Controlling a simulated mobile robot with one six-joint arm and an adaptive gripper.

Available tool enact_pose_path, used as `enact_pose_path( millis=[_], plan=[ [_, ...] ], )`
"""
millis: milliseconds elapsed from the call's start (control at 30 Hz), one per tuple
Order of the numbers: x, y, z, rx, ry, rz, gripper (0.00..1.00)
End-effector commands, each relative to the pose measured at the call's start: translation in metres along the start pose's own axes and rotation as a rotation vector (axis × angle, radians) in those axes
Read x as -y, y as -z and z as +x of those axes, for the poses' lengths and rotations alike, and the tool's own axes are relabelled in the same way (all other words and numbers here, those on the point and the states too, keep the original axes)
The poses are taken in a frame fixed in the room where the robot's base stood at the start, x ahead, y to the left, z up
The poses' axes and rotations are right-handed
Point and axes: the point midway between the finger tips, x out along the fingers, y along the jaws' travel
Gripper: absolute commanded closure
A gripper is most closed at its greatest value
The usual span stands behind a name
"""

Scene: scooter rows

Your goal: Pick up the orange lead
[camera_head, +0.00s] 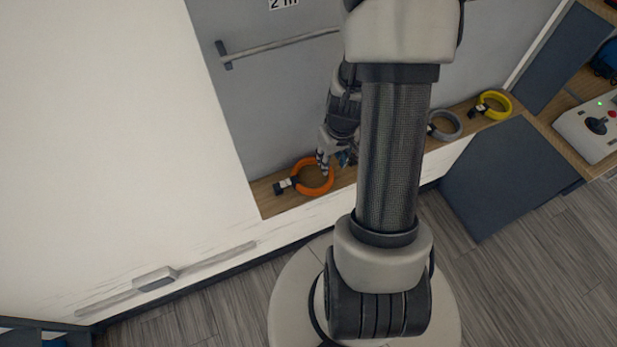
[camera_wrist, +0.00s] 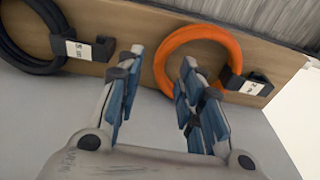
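The orange lead (camera_head: 314,192) is a coiled ring with a black plug block and a white tag, lying flat on a narrow wooden shelf (camera_head: 272,206). It also shows in the wrist view (camera_wrist: 203,32), with its tagged block at its right. My gripper (camera_wrist: 162,58) is open and empty, its blue-padded fingers apart. In the wrist view the near left side of the ring shows between the fingertips, and the right fingertip overlaps the ring's opening. In the head view my gripper (camera_head: 335,158) is at the ring's right edge. I cannot tell whether they touch.
A black lead (camera_wrist: 30,68) with a tagged block lies on the same shelf, left in the wrist view. A grey lead (camera_head: 458,125) and a yellow lead (camera_head: 507,106) lie farther right. A grey wall panel with a rail (camera_head: 285,44) stands behind the shelf.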

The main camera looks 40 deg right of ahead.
Motion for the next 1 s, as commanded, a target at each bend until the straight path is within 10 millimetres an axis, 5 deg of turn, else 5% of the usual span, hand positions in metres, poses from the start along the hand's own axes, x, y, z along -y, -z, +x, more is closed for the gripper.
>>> enact_pose_path(
  millis=[200,467,1000],
  plan=[
    [0.003,0.001,0.036,0.002,0.001,0.001,0.66],
    [0.003,0.002,0.036,0.0,0.0,0.0,0.66],
    [0.003,0.002,0.036,0.0,0.0,0.0,1.0]
  ],
)
